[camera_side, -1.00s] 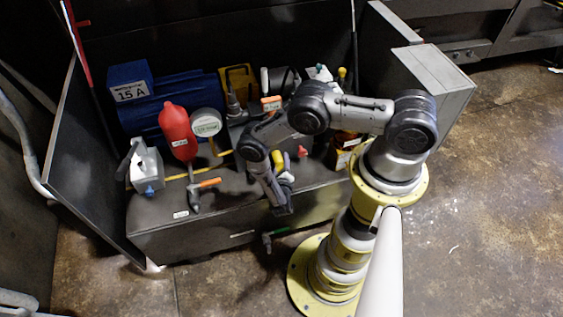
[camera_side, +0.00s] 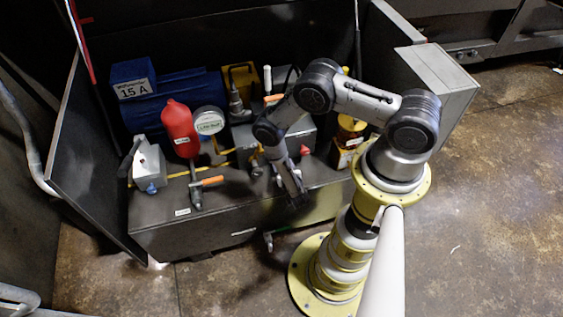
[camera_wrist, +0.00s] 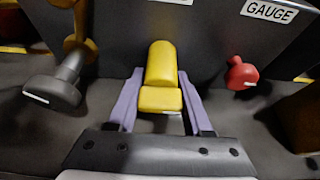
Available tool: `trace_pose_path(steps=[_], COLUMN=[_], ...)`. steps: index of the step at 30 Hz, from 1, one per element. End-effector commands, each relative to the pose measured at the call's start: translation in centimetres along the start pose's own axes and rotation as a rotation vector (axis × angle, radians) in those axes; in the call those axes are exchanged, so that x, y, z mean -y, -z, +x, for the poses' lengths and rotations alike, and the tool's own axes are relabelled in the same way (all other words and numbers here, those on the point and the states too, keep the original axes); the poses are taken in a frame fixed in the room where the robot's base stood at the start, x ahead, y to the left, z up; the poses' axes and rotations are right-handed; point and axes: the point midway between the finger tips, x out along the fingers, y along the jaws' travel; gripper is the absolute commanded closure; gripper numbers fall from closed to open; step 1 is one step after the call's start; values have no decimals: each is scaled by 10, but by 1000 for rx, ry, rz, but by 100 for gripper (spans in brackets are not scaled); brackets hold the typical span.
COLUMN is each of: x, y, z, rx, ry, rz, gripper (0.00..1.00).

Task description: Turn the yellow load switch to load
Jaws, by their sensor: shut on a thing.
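The yellow load switch (camera_wrist: 162,68) is a blocky yellow handle on the front of a grey box (camera_wrist: 212,38), upright in the wrist view. My gripper (camera_wrist: 160,98) has its two purple fingers on either side of the handle and is shut on it. In the side view my arm reaches down in front of the grey box. It hides the switch there, and the fingertips cannot be made out clearly. The switch's position marks are not readable.
A red knob (camera_wrist: 241,73) sits right of the switch, below a GAUGE label (camera_wrist: 270,11). A grey knob on a yellow stem (camera_wrist: 58,85) stands to the left. In the side view, a red bottle (camera_side: 180,128) and an orange-handled valve (camera_side: 205,182) stand farther left.

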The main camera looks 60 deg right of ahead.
Motion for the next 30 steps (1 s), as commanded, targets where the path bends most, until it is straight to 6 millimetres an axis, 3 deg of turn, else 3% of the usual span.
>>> trace_pose_path(steps=[18, 19, 23, 30], x=[-1, -1, -1, -1], y=[-2, -2, -1, -1], z=[0, 0, 0, 0], rx=[6, 6, 5, 3], ry=[-15, -15, -15, -14], rz=[38, 38, 37, 35], gripper=[100, 45, 21, 20])
